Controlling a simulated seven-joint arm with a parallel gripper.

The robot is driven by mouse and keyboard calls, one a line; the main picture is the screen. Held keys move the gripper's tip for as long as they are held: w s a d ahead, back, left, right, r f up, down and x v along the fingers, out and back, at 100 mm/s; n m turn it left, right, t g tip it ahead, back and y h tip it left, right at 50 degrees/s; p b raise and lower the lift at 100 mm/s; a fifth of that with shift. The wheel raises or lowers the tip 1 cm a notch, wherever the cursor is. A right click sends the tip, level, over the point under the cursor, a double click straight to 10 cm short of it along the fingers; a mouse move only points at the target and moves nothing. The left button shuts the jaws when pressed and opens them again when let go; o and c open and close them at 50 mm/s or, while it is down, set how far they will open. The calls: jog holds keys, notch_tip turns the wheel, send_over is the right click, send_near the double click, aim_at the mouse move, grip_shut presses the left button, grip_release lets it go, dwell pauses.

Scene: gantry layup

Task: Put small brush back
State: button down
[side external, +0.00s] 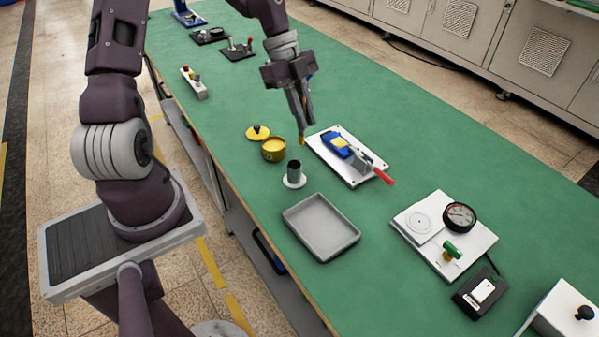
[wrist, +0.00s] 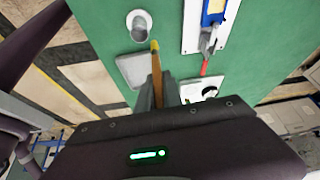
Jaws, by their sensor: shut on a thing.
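My gripper (side external: 302,118) is shut on the small brush (side external: 301,140), held above the green table with its yellowish tip pointing down. In the wrist view the brush (wrist: 156,70) sticks out from between the fingers (wrist: 160,98). A dark cylindrical cup (side external: 294,170) on a round white base stands below, nearer the table's front edge than the gripper. The cup (wrist: 139,24) also shows in the wrist view, just beyond the brush tip and apart from it. The cup's mouth faces up and no brush shows in it.
A yellow pot (side external: 273,151) and its lid (side external: 258,132) stand left of the cup. A grey tray (side external: 320,240) lies in front. A white plate with a blue, red-handled clamp (side external: 350,156) is to the right. A gauge fixture (side external: 445,232) stands farther right.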

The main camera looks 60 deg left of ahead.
jog(key=shift+m+g, duration=0.4)
jog(key=shift+m, duration=0.2)
jog(key=f, duration=0.3)
jog(key=s+f, duration=0.1)
jog(key=f, duration=0.2)
jog(key=s+f, duration=0.1)
jog(key=f, duration=0.2)
jog(key=shift+s+d+f, duration=0.25)
jog(key=shift+d+f, duration=0.1)
jog(key=c, duration=1.5)
grip_release()
jog(key=shift+f, duration=0.1)
